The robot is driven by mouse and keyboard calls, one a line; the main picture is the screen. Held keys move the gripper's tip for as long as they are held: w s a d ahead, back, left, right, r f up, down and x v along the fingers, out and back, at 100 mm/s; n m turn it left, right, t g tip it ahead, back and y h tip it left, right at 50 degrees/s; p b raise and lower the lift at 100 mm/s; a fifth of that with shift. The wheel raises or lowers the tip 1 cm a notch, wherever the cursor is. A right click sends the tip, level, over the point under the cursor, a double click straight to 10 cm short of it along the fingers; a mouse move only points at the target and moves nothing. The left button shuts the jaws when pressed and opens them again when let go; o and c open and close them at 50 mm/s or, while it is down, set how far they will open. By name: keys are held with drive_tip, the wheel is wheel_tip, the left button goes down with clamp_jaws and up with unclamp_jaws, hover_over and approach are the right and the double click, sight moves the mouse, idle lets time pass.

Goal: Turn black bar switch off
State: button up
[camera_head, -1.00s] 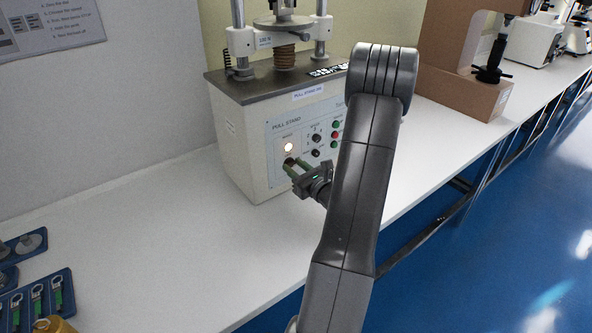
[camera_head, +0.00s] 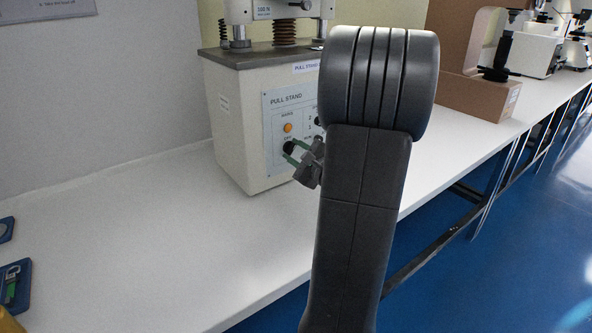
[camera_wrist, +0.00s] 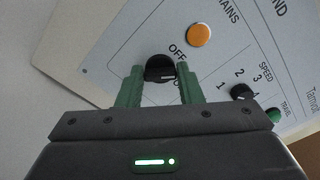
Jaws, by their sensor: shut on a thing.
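The black bar switch (camera_wrist: 160,68) is a round black knob with a white line, on the pull stand's front panel. "OFF" is printed beside it in the wrist view; another label is partly hidden by a finger. My gripper (camera_wrist: 158,75) has its green fingers on either side of the switch, shut on it. In the head view, my gripper (camera_head: 288,152) is at the panel, with the switch (camera_head: 289,147) partly hidden. The orange mains lamp (camera_wrist: 199,35) above the switch looks unlit; it also shows in the head view (camera_head: 288,128).
The pull stand (camera_head: 235,125) stands on a white bench (camera_head: 180,235). A black speed knob (camera_wrist: 242,91) and a green button (camera_wrist: 273,115) sit to the right of the switch. My arm hides the panel's right side in the head view. Blue trays lie at the far left.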

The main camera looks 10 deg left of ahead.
drive_tip(key=n+b, duration=0.3)
drive_tip(key=b, duration=0.2)
drive_tip(key=f+n+b, duration=0.1)
drive_tip(key=n+b, duration=0.2)
drive_tip(key=b, duration=0.2)
drive_tip(key=shift+s, duration=0.1)
drive_tip(key=n+b, duration=0.2)
drive_tip(key=b, duration=0.1)
drive_tip(key=shift+r, duration=0.3)
drive_tip(key=o, duration=1)
drive_tip(key=p+v, duration=0.1)
drive_tip(key=v, duration=1.2)
drive_tip(key=shift+s+d+p, duration=0.25)
drive_tip(key=shift+p, duration=0.15)
drive_tip(key=b+x, duration=0.2)
drive_tip(key=x, duration=1.1)
drive_tip(key=shift+w+a, duration=0.3)
